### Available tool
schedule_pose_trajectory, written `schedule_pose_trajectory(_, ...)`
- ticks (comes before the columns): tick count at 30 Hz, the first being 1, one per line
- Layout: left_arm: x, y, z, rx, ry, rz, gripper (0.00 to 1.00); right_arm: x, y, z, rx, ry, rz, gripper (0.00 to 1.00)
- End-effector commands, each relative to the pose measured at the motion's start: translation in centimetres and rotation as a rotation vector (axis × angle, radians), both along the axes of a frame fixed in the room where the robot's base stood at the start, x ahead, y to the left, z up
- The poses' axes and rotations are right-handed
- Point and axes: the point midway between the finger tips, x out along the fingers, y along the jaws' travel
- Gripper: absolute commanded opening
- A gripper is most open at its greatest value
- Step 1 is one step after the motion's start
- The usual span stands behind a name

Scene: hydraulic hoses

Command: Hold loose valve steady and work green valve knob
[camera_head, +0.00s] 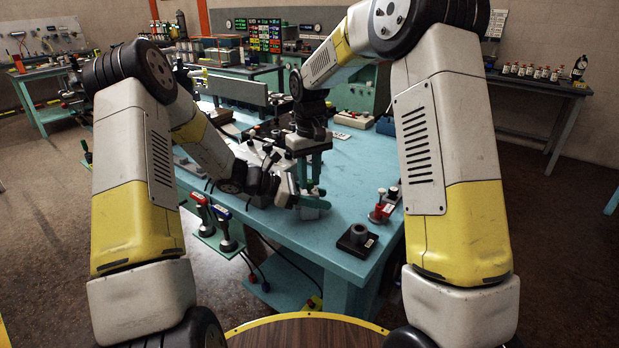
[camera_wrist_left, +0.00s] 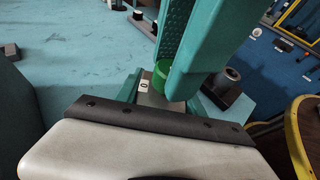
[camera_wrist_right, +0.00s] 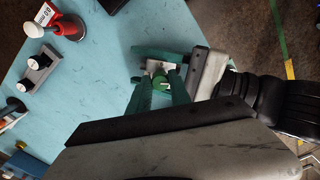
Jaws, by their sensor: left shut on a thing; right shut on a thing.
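The green valve knob (camera_wrist_left: 160,76) sits on top of the loose valve, a small grey body (camera_wrist_left: 150,97) with a "0" label, near the table's front edge. My left gripper (camera_head: 308,203) comes in low from the left and is shut on the valve body. My right gripper (camera_head: 309,186) points down from above and is shut on the knob; its teal fingers flank the knob in the right wrist view (camera_wrist_right: 160,88). In the head view the fingers hide most of the valve and knob. The valve looks upright on the table.
A dark block with a round post (camera_head: 357,236) stands at the table's front right corner. A red-based part (camera_head: 381,212) is behind it. Red- and blue-handled tools (camera_head: 222,222) stand at the front left edge.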

Motion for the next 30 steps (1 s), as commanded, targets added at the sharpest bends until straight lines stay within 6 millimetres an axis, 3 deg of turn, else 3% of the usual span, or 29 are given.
schedule_pose_trajectory(9, -0.12, -0.06, -0.03, 0.000, 0.000, -0.003, 0.00, 0.15, -0.04, 0.09, 0.001, -0.005, -0.093, 0.00)
schedule_pose_trajectory(23, -0.15, -0.07, -0.03, -0.001, 0.000, -0.004, 0.00, 0.18, -0.07, 0.10, 0.001, -0.005, -0.102, 0.00)
schedule_pose_trajectory(24, -0.15, -0.07, -0.03, -0.001, 0.000, -0.004, 0.00, 0.18, -0.07, 0.10, 0.001, -0.005, -0.102, 0.32)
schedule_pose_trajectory(27, -0.13, -0.05, -0.02, 0.000, 0.002, -0.004, 0.00, 0.13, -0.05, 0.08, 0.000, -0.004, -0.102, 0.46)
schedule_pose_trajectory(30, -0.11, -0.05, -0.02, 0.000, 0.001, -0.003, 0.00, 0.10, -0.03, 0.05, 0.000, -0.003, -0.101, 0.46)
